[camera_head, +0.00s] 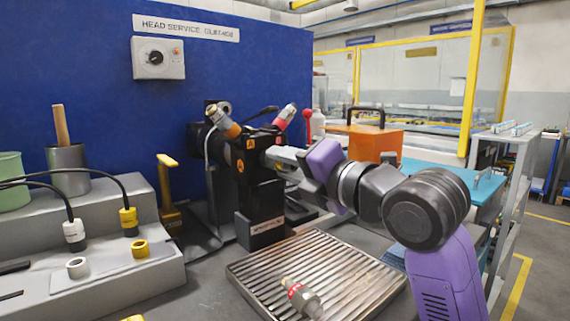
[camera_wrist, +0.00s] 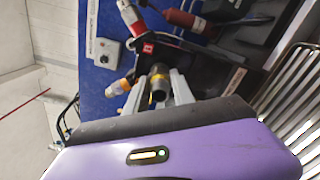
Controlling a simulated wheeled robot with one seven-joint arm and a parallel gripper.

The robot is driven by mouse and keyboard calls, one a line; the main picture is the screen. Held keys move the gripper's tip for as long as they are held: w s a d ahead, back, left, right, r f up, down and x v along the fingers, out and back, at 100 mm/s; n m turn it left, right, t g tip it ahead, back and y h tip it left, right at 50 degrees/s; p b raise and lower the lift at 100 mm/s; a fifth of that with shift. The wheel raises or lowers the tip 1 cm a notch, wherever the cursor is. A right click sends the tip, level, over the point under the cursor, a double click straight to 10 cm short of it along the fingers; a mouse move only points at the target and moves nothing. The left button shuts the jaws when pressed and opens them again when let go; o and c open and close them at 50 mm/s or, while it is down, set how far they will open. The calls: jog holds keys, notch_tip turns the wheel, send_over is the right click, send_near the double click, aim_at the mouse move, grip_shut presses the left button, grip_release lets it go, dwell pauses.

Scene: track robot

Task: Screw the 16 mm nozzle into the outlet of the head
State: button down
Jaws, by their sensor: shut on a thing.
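The head (camera_head: 262,165) is a black block with orange labels on a dark stand, in front of the blue panel. It also shows at the top middle of the wrist view (camera_wrist: 178,62). My gripper (camera_head: 278,158) reaches in from the right, its fingers level with the head's right side. In the wrist view my gripper (camera_wrist: 157,92) is shut on a short dark cylindrical nozzle (camera_wrist: 159,86) with a yellowish band. The nozzle points at the head. Its far end and the outlet are hidden, so I cannot tell whether they touch. No size mark is readable.
A slatted metal tray (camera_head: 330,268) holds a clear piece with a red band (camera_head: 302,297). A grey stepped rack (camera_head: 110,235) at left carries hose ends, a white ring (camera_head: 78,267) and a yellow ring (camera_head: 140,249). An orange case (camera_head: 376,143) stands behind my arm.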

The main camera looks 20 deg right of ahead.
jog(key=shift+r+m+p, duration=0.15)
jog(key=shift+m+p, duration=0.25)
jog(key=m+p, duration=0.2)
jog(key=shift+m, duration=0.4)
jog(key=m+p, duration=0.4)
jog(key=m, duration=0.1)
jog(key=shift+m+p, duration=1.05)
jog(key=shift+m, duration=0.65)
